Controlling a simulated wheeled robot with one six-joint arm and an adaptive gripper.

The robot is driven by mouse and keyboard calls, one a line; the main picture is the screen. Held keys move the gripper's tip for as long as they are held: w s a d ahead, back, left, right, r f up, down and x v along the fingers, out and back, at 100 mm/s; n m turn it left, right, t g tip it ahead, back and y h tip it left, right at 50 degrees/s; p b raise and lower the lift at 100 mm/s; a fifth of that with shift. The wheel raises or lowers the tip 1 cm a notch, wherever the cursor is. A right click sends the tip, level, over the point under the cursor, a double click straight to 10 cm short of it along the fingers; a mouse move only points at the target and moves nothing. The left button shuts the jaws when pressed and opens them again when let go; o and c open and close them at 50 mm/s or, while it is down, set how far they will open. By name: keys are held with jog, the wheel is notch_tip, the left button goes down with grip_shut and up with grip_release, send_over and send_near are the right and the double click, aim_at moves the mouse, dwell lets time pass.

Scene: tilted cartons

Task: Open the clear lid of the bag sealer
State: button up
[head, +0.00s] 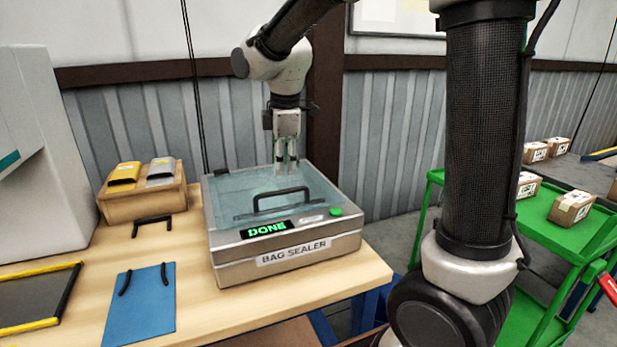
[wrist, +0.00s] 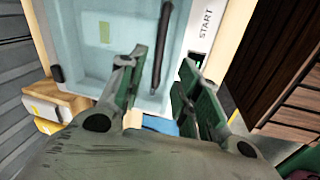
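The bag sealer (head: 290,262) is a metal box on the wooden table, with a front label and a lit green "DONE" display (head: 264,229). Its clear bluish lid (head: 243,190) is down, with a black bar handle (head: 282,194) near the front edge. My gripper (head: 286,168) points down over the back part of the lid, behind the handle. In the wrist view my gripper (wrist: 160,90) has its two fingers spread apart with nothing between them. The lid (wrist: 110,40) and the dark handle (wrist: 161,45) show beyond the fingertips. Whether the fingers touch the lid cannot be told.
A green button (head: 335,211) sits on the sealer's front right. A blue bag (head: 142,305) and a yellow-edged tray (head: 38,298) lie on the table (head: 360,268) at front left. A wooden box (head: 143,203) stands at back left. A green cart (head: 560,235) holds cartons at right.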

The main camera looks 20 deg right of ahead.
aim_at(283, 191)
jog(key=shift+n, duration=0.8)
jog(key=f, duration=0.2)
jog(key=w+f, duration=0.1)
jog(key=f, duration=0.4)
jog(key=shift+w+f, duration=0.25)
jog(key=shift+f, duration=0.1)
grip_shut()
